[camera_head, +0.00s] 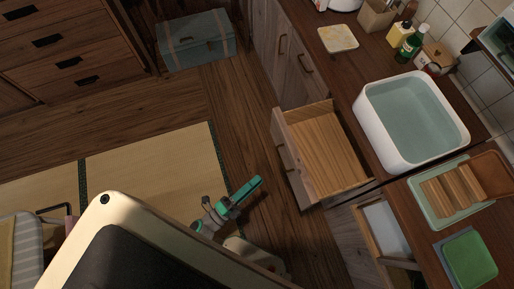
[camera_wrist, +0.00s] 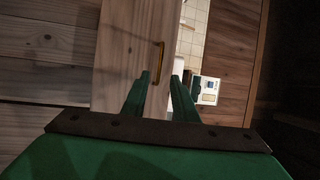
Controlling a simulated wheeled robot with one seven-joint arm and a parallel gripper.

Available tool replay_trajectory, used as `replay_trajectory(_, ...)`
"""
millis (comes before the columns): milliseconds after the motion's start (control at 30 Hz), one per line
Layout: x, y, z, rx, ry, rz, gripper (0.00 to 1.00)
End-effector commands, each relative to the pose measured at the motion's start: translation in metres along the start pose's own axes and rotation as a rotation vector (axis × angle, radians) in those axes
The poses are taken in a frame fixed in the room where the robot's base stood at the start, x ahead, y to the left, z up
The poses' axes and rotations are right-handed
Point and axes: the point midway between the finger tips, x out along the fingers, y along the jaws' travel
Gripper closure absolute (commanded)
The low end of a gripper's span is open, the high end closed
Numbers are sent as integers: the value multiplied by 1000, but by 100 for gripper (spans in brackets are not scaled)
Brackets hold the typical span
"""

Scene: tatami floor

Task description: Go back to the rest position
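My gripper (camera_head: 257,182), with green fingers, is over the dark wooden floor strip at the left of the open wooden drawer (camera_head: 328,150). It is apart from the drawer. In the wrist view the two green fingers (camera_wrist: 162,82) stand apart with nothing held between them. A pale wooden front (camera_wrist: 128,50) with a brass handle (camera_wrist: 160,62) shows beyond the fingertips. The drawer is pulled out and looks empty.
A second open drawer (camera_head: 372,211) with a white lining is below the counter (camera_head: 345,72). A white basin (camera_head: 365,115) and a green tray (camera_head: 425,206) stand on the counter. Tatami (camera_head: 150,160) lies at the left. A chest (camera_head: 197,42) stands at the back.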

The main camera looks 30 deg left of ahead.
Motion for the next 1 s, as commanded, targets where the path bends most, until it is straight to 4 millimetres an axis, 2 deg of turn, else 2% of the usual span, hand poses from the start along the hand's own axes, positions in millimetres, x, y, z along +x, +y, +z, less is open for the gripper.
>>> replay_trajectory(467, 0, 0, 0, -1, -2, 0, 74)
replay_trajectory(600, -2, -8, -6, -51, -25, 4, 74)
replay_trajectory(767, -5, -37, -28, -255, -119, 11, 74)
replay_trajectory(1000, -10, -88, -79, -746, -330, 9, 74)
